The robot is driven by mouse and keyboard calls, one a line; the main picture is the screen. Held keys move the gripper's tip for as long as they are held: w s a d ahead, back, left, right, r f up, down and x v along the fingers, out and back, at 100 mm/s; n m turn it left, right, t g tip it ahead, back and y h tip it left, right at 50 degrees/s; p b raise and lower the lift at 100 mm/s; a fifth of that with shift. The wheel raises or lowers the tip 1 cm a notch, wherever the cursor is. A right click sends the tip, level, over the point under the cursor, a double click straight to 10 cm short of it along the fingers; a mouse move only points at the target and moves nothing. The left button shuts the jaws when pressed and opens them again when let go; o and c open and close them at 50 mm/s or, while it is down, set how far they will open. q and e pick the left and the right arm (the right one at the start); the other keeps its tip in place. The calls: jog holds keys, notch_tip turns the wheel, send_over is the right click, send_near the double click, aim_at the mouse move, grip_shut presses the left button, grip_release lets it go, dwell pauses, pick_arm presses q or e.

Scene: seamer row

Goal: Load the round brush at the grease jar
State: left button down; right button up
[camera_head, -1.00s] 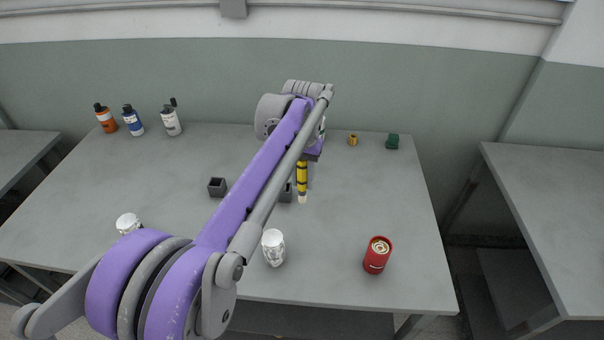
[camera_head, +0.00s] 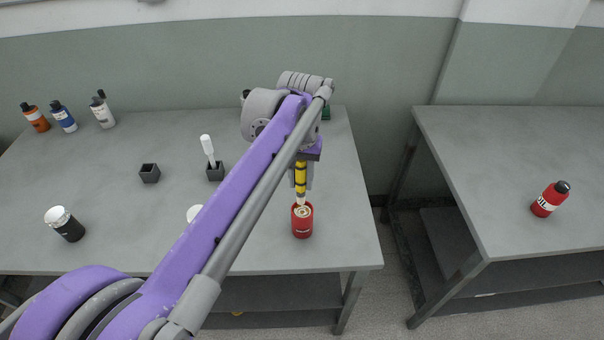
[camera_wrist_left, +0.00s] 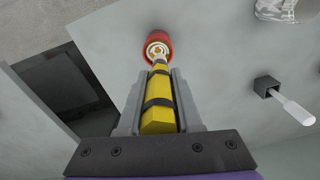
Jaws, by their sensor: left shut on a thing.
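My left gripper (camera_head: 301,178) is shut on the yellow round brush (camera_head: 300,184), which has black bands and points downward. The brush tip is at the open top of the red grease jar (camera_head: 302,225) near the table's right front. In the left wrist view the brush (camera_wrist_left: 159,104) sits between the fingers (camera_wrist_left: 156,110), and its pale tip overlaps the mouth of the jar (camera_wrist_left: 149,36). I cannot tell how deep the tip is in the grease. My right gripper is not in view.
A white-handled tool (camera_head: 207,149) stands in a dark square holder (camera_head: 215,173); an empty holder (camera_head: 149,173) is left of it. Several bottles (camera_head: 64,117) are at the back left. A red bottle (camera_head: 550,199) is on the right table.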

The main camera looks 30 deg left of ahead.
aim_at(303, 202)
pick_arm(q)
jog(key=shift+d+f, duration=0.1)
jog(key=shift+d, duration=0.2)
jog(key=shift+a+f+b, duration=0.15)
jog(key=shift+f+b, duration=0.4)
jog(key=shift+f, duration=0.3)
notch_tip(303, 202, down, 4)
jog(key=b, duration=0.2)
jog(key=shift+s+b, duration=0.1)
jog(key=shift+b, duration=0.25)
jog(key=shift+f, duration=0.1)
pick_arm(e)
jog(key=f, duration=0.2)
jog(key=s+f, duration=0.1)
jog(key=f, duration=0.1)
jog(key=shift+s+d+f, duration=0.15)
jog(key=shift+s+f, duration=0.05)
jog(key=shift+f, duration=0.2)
pick_arm(q)
jog(key=shift+f+b, duration=0.4)
jog(key=shift+f, duration=0.3)
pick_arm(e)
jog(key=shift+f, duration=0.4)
pick_arm(q)
jog(key=shift+r, duration=0.1)
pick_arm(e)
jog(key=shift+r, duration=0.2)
